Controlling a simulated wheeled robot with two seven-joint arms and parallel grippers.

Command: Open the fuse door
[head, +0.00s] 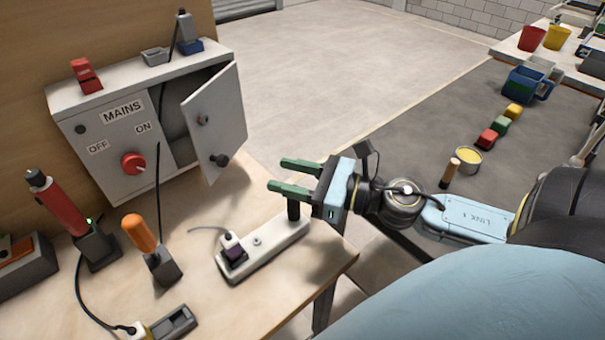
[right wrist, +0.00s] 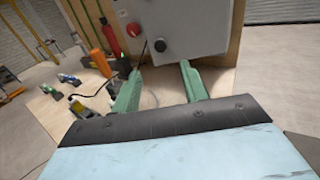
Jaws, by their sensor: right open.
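The fuse door (head: 212,125) is a grey panel on the right side of the white mains box (head: 100,160) in the head view. It stands swung out from the box, with a dark gap behind it. In the right wrist view the door (right wrist: 200,30) lies ahead beyond the green fingers. My left gripper is not in view.
A power strip (head: 275,249) lies on the wooden bench (head: 215,305) below my right gripper. An orange-handled tool (head: 139,233) and a red tool (head: 62,203) stand in holders at left. A red switch knob (head: 133,163) is on the box front. Open floor lies right of the door.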

